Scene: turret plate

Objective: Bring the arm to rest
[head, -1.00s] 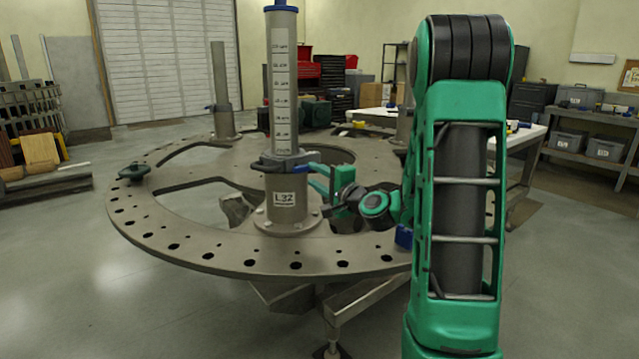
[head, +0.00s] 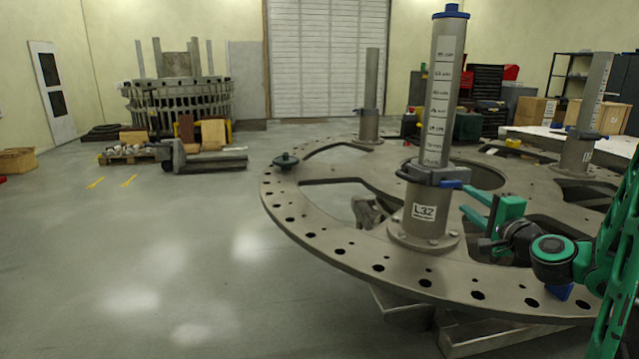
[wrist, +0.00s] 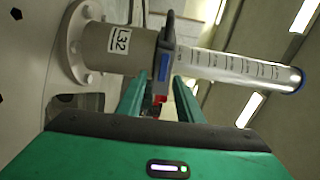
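My gripper (head: 477,204) is at the right of the head view, just right of the L32 post (head: 438,110) and its clamp collar (head: 425,175). In the wrist view, my gripper's two green fingers (wrist: 158,88) stand apart with a gap between them and nothing held. The grey post with its white scale (wrist: 245,68) lies across that view beyond the fingertips. The collar's blue lever (wrist: 164,66) shows between and ahead of the tips. I cannot tell whether a finger touches the collar. The post stands upright on the round turret plate (head: 310,225).
Other posts stand on the plate at the back (head: 371,95) and at the right (head: 590,110). A dark knob (head: 287,161) sits on the plate's left rim. A pallet jack (head: 200,160) stands farther back.

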